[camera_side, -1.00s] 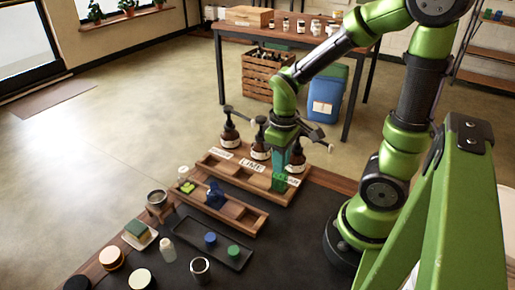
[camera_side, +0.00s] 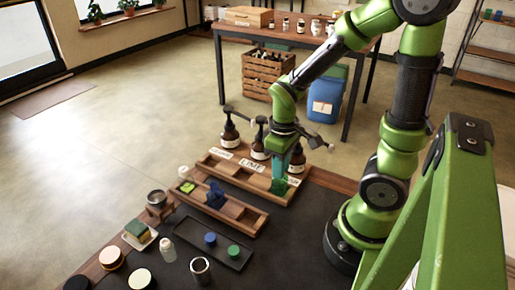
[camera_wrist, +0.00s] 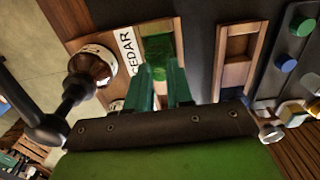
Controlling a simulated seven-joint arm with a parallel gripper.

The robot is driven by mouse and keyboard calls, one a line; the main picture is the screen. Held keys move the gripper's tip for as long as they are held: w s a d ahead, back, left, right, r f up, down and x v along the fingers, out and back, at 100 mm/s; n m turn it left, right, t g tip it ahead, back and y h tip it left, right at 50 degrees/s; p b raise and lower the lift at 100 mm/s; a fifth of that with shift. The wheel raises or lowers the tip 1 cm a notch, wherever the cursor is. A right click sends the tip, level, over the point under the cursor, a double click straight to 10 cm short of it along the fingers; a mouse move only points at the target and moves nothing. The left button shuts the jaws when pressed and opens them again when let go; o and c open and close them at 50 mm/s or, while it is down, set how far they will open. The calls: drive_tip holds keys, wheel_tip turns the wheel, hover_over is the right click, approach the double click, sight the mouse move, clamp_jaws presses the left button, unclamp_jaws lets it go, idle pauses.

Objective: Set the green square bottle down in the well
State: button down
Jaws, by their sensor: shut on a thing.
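The green square bottle (camera_side: 278,186) is upright at the right end of the labelled wooden rack (camera_side: 232,172), low in the well there. It also shows in the wrist view (camera_wrist: 158,46), beside the CEDAR label (camera_wrist: 128,50). My gripper (camera_side: 281,176) points down over that end of the rack, and its teal fingers are shut on the bottle's upper part. The fingers show in the wrist view (camera_wrist: 160,78) on both sides of the bottle. I cannot tell whether the bottle's base touches the well floor.
Brown pump bottles (camera_side: 230,132) stand close behind the rack, one right by my gripper (camera_wrist: 90,68). A second wooden rack (camera_side: 236,212) holds a blue bottle (camera_side: 215,194) in front. A black tray (camera_side: 185,228) with blue and green caps lies nearer.

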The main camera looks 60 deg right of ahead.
drive_tip(key=shift+f, duration=0.3)
idle(0.5)
drive_tip(key=c, duration=0.9)
unclamp_jaws()
drive_tip(key=shift+r, duration=0.1)
drive_tip(key=shift+r, duration=3.4)
